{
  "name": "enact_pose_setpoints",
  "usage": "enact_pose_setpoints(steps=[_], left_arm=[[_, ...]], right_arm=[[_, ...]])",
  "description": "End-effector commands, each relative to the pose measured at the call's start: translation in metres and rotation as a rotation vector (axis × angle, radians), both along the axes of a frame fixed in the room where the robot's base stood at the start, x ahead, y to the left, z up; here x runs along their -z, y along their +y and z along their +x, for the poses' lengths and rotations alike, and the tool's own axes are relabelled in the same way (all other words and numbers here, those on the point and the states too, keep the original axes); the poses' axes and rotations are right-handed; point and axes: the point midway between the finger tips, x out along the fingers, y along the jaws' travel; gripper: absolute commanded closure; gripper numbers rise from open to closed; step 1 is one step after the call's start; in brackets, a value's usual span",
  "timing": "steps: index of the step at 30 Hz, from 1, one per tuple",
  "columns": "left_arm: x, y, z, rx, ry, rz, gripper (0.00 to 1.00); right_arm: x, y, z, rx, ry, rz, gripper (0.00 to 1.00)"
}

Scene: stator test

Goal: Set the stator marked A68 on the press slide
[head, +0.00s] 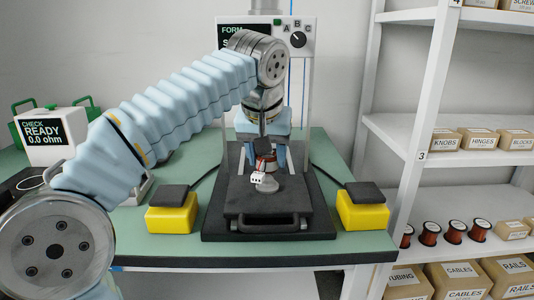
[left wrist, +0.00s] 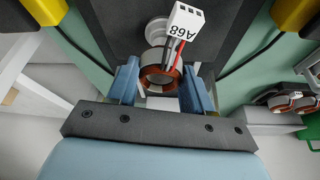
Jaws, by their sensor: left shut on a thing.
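The stator marked A68 (left wrist: 162,78) is a copper-wound ring with red and dark leads to a white connector (left wrist: 187,20) printed A68. My left gripper (left wrist: 160,86) is shut on it, a blue finger on each side. In the head view the stator (head: 265,164) shows under my left gripper (head: 264,152), over the press slide (head: 238,198), a dark plate with a front handle. A grey round locator (head: 267,184) stands on the slide, just in front of the stator; it also shows in the left wrist view (left wrist: 156,30). The stator looks apart from the locator; its exact height is unclear. My right gripper is out of view.
Yellow button boxes (head: 172,215) (head: 362,210) flank the press. A check unit reading READY 0.0 ohm (head: 45,135) stands at left. More stators (left wrist: 290,101) lie at right in the wrist view. A shelf (head: 470,165) with boxes and spools stands at right.

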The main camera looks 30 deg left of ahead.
Motion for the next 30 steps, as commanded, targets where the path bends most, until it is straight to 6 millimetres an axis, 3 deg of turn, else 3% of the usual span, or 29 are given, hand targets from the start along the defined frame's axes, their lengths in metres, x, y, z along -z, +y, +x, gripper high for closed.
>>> enact_pose_setpoints(steps=[19, 30], left_arm=[[0.018, 0.0, 0.0, 0.0, 0.0, 0.0, 0.85], [0.019, 0.0, 0.0, 0.0, 0.0, 0.0, 0.85]], right_arm=[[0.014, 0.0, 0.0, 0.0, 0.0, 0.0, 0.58], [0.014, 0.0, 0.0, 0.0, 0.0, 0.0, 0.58]])
